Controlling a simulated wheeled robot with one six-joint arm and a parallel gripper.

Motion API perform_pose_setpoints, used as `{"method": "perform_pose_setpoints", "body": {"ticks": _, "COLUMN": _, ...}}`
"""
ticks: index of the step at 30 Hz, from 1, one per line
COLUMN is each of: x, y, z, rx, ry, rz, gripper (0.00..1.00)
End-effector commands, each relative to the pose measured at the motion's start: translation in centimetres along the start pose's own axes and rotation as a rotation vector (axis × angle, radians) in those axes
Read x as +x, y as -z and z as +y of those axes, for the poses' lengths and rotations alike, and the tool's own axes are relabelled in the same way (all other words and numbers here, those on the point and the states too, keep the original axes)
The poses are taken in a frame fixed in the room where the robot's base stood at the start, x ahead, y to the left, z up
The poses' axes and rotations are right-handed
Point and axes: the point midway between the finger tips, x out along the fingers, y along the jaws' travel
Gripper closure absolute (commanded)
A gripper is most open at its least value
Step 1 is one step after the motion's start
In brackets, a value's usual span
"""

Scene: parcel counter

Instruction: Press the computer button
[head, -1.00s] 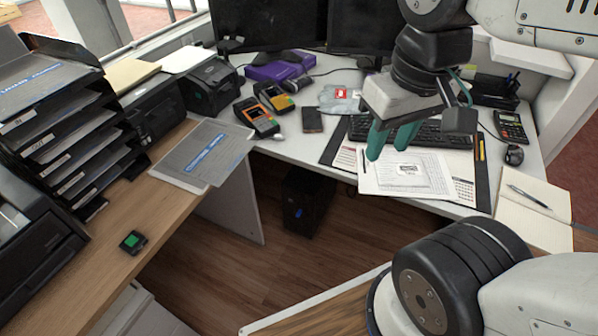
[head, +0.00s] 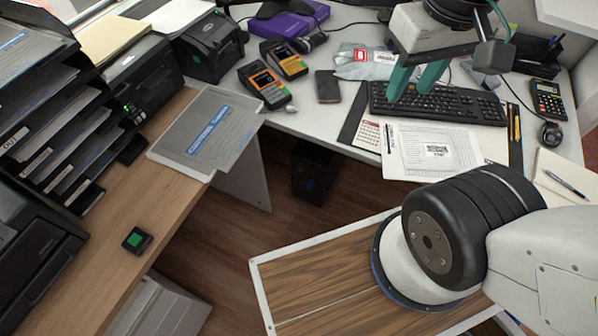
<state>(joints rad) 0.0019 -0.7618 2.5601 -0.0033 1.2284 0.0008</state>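The computer (head: 313,172) is a dark tower on the floor under the desk, in shadow. A small faint blue spot, likely its button (head: 309,184), shows on its front. My gripper (head: 408,92) has two teal fingers and is over the keyboard at the right of the desk, well above and to the right of the computer. A gap shows between the fingers, and I see nothing held in it.
The white desk (head: 300,125) overhangs the computer, with a grey side panel (head: 252,178) to its left. Card terminals (head: 264,85), a phone (head: 328,86), the keyboard (head: 440,103) and papers (head: 432,150) lie on the desk. Wooden floor (head: 225,235) in front is clear.

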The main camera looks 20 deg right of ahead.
Motion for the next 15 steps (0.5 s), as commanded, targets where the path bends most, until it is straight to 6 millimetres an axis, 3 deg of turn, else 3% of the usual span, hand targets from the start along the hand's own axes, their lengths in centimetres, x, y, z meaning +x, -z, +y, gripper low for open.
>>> {"method": "perform_pose_setpoints", "body": {"ticks": 2, "x": 0.0, "y": 0.0, "z": 0.0, "rx": 0.0, "ry": 0.0, "rz": 0.0, "gripper": 0.64}}
{"method": "perform_pose_setpoints", "body": {"ticks": 6, "x": 0.0, "y": 0.0, "z": 0.0, "rx": 0.0, "ry": 0.0, "rz": 0.0, "gripper": 1.0}}
{"method": "perform_pose_setpoints", "body": {"ticks": 15, "x": 0.0, "y": 0.01, "z": 0.0, "rx": 0.0, "ry": 0.0, "rz": 0.0, "gripper": 1.0}}
